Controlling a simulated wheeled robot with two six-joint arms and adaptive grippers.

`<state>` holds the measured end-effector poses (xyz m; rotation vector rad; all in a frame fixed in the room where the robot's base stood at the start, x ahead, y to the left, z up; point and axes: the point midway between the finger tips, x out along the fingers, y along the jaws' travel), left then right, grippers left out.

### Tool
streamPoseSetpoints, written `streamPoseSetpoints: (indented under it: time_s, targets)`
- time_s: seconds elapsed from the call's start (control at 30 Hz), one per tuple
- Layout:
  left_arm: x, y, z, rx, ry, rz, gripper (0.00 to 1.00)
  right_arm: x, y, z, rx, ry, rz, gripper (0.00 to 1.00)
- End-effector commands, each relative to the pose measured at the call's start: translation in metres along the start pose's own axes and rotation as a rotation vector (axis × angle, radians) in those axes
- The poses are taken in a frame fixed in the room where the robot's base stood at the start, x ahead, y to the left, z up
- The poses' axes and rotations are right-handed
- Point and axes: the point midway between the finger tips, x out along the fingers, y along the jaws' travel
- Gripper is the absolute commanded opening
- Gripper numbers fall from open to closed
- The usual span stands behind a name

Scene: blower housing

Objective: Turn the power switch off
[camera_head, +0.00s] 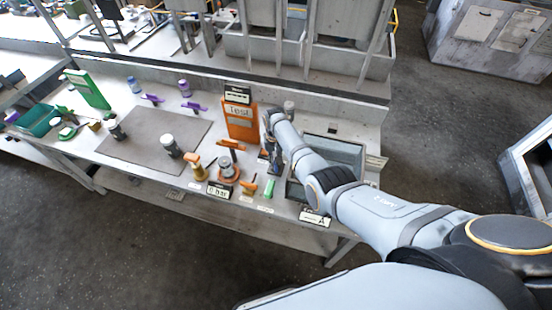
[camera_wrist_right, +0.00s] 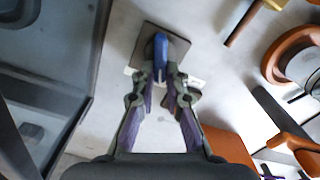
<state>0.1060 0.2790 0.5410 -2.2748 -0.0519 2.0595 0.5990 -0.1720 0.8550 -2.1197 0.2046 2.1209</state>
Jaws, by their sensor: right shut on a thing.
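A blue switch handle (camera_wrist_right: 160,50) stands on a dark square plate (camera_wrist_right: 184,50), upper middle in the right wrist view. I take it to be the power switch; whether it is on or off I cannot tell. My right gripper (camera_wrist_right: 161,74) is shut on the blue handle, one finger on each side. In the head view my right gripper (camera_head: 275,165) is small and reaches down to the bench between the orange box and the grey tray, and the switch is mostly hidden there. My left gripper is not in view.
An orange box with a test label (camera_head: 240,125) stands just left of my right arm. A grey tray (camera_head: 345,152) lies to the right. An orange round fixture (camera_head: 228,173), a green cylinder (camera_head: 269,188) and small tools are near the bench's front. A grey mat (camera_head: 140,145) lies left.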

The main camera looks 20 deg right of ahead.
Motion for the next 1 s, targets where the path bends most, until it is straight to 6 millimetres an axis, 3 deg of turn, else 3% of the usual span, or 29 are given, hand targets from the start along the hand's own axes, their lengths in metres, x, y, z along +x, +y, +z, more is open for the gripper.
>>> streamPoseSetpoints:
  time_s: [0.3, 0.83, 0.87, 1.0]
  targets:
    - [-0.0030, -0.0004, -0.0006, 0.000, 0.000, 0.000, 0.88, -0.0006, -0.0020, -0.0003, -0.115, 0.001, -0.001, 0.00]
    - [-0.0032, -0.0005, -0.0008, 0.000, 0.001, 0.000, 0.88, -0.0003, -0.0023, -0.0003, -0.139, 0.001, 0.000, 0.00]
    - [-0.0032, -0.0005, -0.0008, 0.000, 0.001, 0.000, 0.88, -0.0003, -0.0023, -0.0003, -0.139, 0.001, 0.000, 0.13]
    - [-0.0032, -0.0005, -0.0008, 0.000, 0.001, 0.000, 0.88, -0.0003, -0.0023, -0.0002, -0.138, 0.001, 0.000, 0.32]
